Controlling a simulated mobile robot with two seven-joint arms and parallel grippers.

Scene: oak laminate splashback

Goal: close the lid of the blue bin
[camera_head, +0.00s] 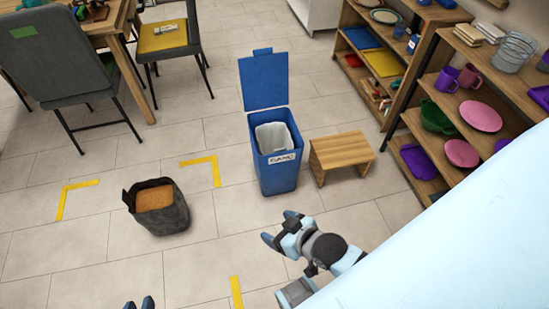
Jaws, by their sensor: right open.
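The blue bin (277,174) stands upright on the tiled floor, with a white liner (273,137) inside and a label on its front. Its blue lid (264,81) is raised upright at the bin's back edge, so the top is open. My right gripper (280,227) is open and empty, in front of and below the bin in the picture, apart from it. Only the fingertips of my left gripper (139,304) show at the bottom edge, with a gap between them; the rest is out of frame.
A wooden stool (341,153) stands close to the bin's right. A dark fabric basket (158,207) sits on the floor to the left, near yellow floor marks. Shelves with dishes (480,115) line the right; chairs and a table stand at upper left.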

